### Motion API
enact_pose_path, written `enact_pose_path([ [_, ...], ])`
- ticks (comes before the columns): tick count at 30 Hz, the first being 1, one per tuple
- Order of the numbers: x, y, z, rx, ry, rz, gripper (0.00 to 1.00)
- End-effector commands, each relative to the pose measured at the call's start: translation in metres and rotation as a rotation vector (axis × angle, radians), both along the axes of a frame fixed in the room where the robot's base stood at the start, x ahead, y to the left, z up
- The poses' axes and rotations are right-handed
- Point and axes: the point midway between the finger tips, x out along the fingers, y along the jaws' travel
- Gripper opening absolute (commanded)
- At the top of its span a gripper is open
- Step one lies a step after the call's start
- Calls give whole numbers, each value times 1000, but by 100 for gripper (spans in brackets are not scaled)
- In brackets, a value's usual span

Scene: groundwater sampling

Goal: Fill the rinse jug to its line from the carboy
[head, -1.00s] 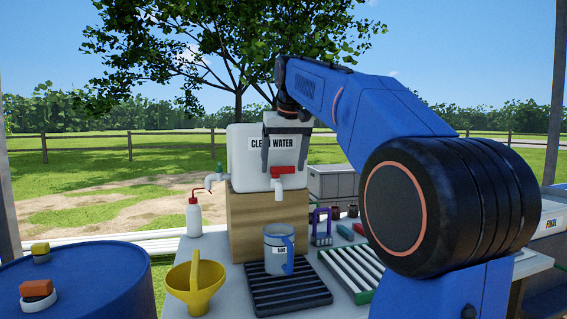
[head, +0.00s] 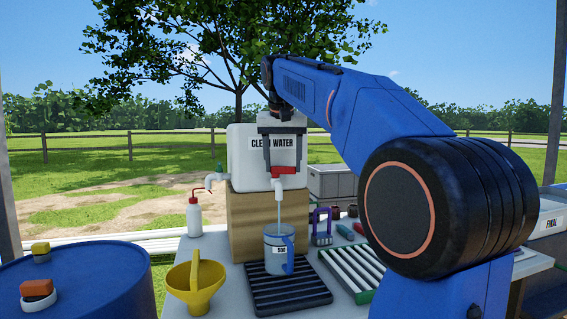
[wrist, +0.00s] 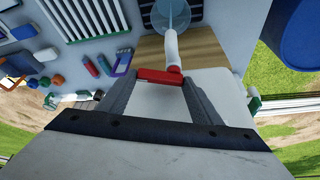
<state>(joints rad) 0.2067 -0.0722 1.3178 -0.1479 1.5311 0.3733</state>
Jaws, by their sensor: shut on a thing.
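The white carboy (head: 240,158), labelled "CLEAN WATER", stands on a wooden block. My gripper (head: 284,172) is at its front, shut on the red tap handle (head: 285,170). In the wrist view both fingers also reach the red tap handle (wrist: 160,76). A thin stream of water (head: 279,210) falls from the white spout (head: 278,184) into the rinse jug. The jug (head: 274,240), clear grey with a blue handle and a "500" label, stands upright under the spout on a black slatted drip tray (head: 290,298). The water level in the jug cannot be made out.
A yellow funnel (head: 195,286) and a wash bottle (head: 194,217) stand left of the jug. A blue drum (head: 85,285) stands at front left.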

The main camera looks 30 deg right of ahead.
Motion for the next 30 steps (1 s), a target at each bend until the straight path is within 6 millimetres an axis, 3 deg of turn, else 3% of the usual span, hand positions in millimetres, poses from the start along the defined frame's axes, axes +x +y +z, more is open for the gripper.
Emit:
enact_pose_path([
  [15,-3,7,0,1,0,-320,36],
  [30,-4,8,0,0,-1,-378,36],
])
